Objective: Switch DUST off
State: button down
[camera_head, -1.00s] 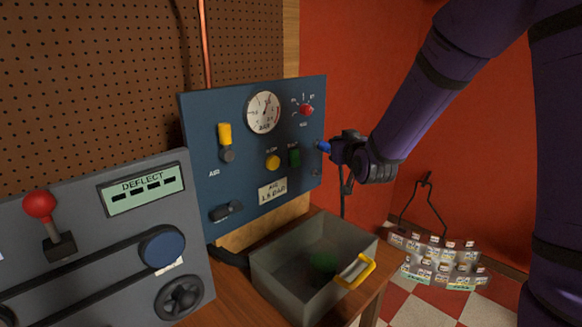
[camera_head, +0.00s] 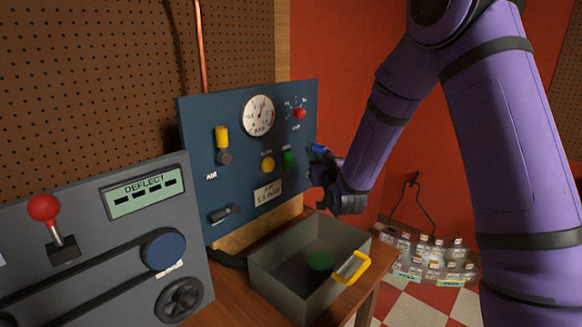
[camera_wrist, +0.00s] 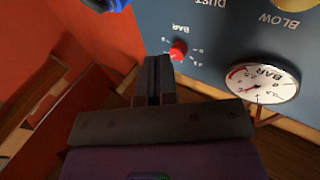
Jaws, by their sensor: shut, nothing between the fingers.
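The green DUST button (camera_head: 288,158) is on the blue panel (camera_head: 200,150), right of the yellow BLOW button (camera_head: 267,164); its small label is hard to read in the head view. In the wrist view the panel appears upside down, with the DUST label (camera_wrist: 208,3) at the top edge and the button out of frame. My gripper (camera_head: 322,170) is at the panel's lower right edge, right of and slightly below the green button. Its fingers (camera_wrist: 158,68) are shut and empty. I cannot tell whether they touch the panel, or whether DUST is on.
A blue part (camera_head: 318,148) sits at the panel's right edge, close to my gripper. The red BAR knob (camera_head: 299,113) and gauge (camera_head: 258,115) are above the buttons. A grey open bin (camera_head: 275,280) stands below. The grey DEFLECT panel (camera_head: 90,240) is at left.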

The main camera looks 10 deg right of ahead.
aim_at(291, 160)
jog(key=w+a+f, duration=0.3)
jog(key=w+a, duration=0.1)
jog(key=w, duration=0.2)
jog(key=shift+w+a+f, duration=0.2)
jog(key=shift+w+f, duration=0.1)
jog(key=shift+f, duration=0.05)
jog(key=shift+w, duration=0.1)
dwell(2.0)
jog(key=shift+w+a+f, duration=0.15)
jog(key=shift+w+a, duration=0.05)
jog(key=shift+w, duration=0.05)
jog(key=shift+w+a+f, duration=0.2)
jog(key=shift+w+a, duration=0.05)
jog(key=shift+w, duration=0.05)
dwell(1.0)
jog(key=shift+w+a, duration=0.2)
jog(key=shift+a, duration=0.05)
dwell(1.0)
jog(key=shift+s+d+r, duration=0.1)
jog(key=shift+s+d, duration=0.05)
jog(key=shift+s+d+r, duration=0.15)
jog(key=shift+s+d, duration=0.15)
jog(key=shift+s, duration=0.05)
dwell(0.3)
